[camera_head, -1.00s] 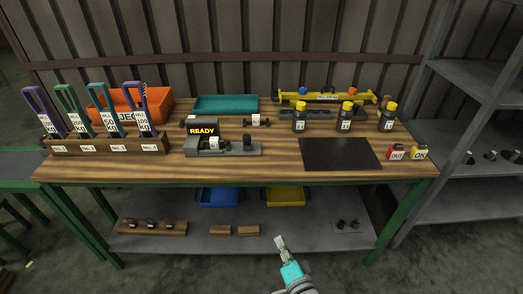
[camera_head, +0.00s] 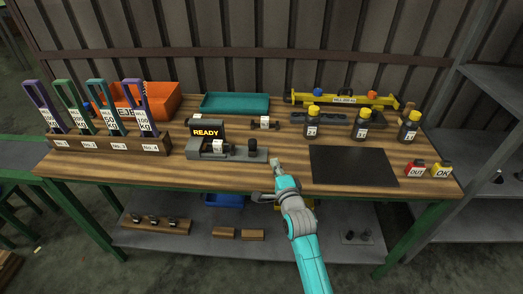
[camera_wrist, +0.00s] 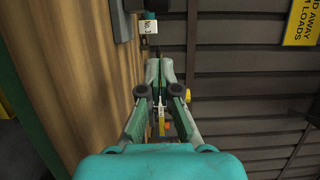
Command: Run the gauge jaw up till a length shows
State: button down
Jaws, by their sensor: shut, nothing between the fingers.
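The gauge (camera_head: 240,155) is a low grey bench unit left of the table's middle. Its dark display (camera_head: 208,131) reads READY in orange and shows no length. A dark upright jaw piece (camera_head: 252,146) stands near its right end, and a small white-tagged part (camera_head: 218,147) sits at its middle. My gripper (camera_head: 276,163) is at the front of the table, just right of the gauge and apart from it. In the wrist view the fingers (camera_wrist: 158,64) are together and empty. A tag reading No.3 (camera_wrist: 149,27) shows beyond them; its part is mostly cut off.
A black mat (camera_head: 352,167) lies right of my gripper. Black bottles with yellow caps (camera_head: 361,125) stand behind it, and OUT and OK blocks (camera_head: 428,169) lie at the right edge. A wooden rack (camera_head: 110,143) of tall handled pieces stands left. A teal tray (camera_head: 235,103) is behind.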

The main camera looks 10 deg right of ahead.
aim_at(253, 147)
jog(key=w, duration=0.5)
jog(key=shift+w+a, duration=1.05)
jog(key=shift+w, duration=0.15)
jog(key=shift+w+a, duration=0.4)
jog(key=shift+a, duration=0.1)
